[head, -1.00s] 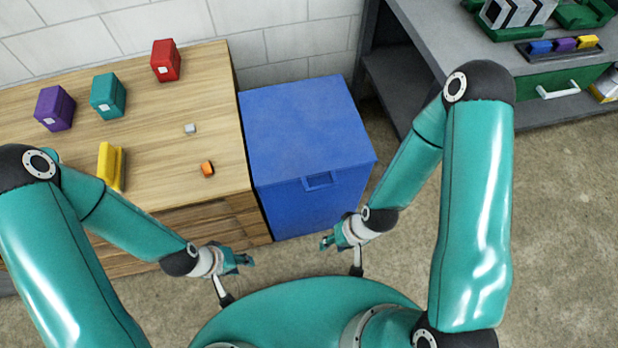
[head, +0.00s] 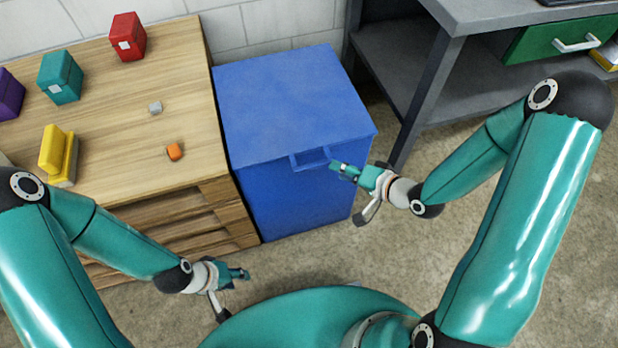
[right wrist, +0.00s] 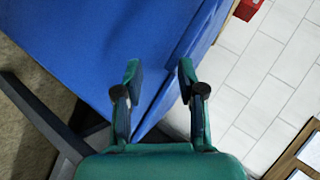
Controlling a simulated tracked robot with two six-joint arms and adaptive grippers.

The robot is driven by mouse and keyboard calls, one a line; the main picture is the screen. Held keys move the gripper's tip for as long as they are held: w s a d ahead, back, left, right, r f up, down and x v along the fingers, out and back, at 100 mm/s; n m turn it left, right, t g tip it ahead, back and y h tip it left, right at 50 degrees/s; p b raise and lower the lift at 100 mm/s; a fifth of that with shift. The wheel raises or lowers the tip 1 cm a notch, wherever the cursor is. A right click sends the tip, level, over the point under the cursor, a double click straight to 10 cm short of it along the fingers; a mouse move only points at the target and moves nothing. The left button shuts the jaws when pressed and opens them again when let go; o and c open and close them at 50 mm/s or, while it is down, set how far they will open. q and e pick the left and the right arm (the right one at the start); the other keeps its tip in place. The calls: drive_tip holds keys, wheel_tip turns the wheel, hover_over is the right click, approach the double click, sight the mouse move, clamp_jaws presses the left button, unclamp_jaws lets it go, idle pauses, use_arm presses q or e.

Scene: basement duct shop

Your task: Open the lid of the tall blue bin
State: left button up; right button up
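The tall blue bin (head: 292,200) stands on the floor with its lid (head: 285,98) down flat. A blue handle (head: 311,160) sticks out at the lid's front edge. My right gripper (head: 338,167) is just right of this handle, with its tips close to it; I cannot tell whether they touch. In the right wrist view its two fingers (right wrist: 158,68) are apart, with blue bin surface (right wrist: 90,45) beyond them and nothing clearly held. My left gripper (head: 246,273) hangs low in front of the wooden bench, away from the bin; its finger opening is too small to judge.
A wooden bench (head: 110,110) stands close along the bin's left side, carrying red, teal, purple and yellow items and two small blocks. A grey workbench (head: 440,75) with a green drawer (head: 560,40) is at the right. A white block wall (head: 270,25) is behind. Concrete floor is clear in front.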

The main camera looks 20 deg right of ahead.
drive_tip(key=d+f+m+t+y+b, duration=0.1)
drive_tip(key=d+f+t+y+b, duration=0.15)
drive_tip(key=b, duration=0.65)
drive_tip(key=y+b, duration=0.4)
drive_tip(key=b, duration=0.1)
approach(310, 165)
use_arm(q)
wheel_tip(310, 165, down, 22)
drive_tip(key=b, duration=0.5)
drive_tip(key=shift+r, duration=0.25)
use_arm(e)
drive_tip(key=shift+w+d+f+x, duration=0.1)
drive_tip(key=shift+f+x, duration=0.05)
drive_tip(key=shift+x, duration=1.85)
drive_tip(key=shift+w+d+f+x, duration=0.1)
drive_tip(key=shift+x, duration=1.9)
drive_tip(key=shift+f+x, duration=0.15)
drive_tip(key=shift+x, duration=1.85)
clamp_jaws()
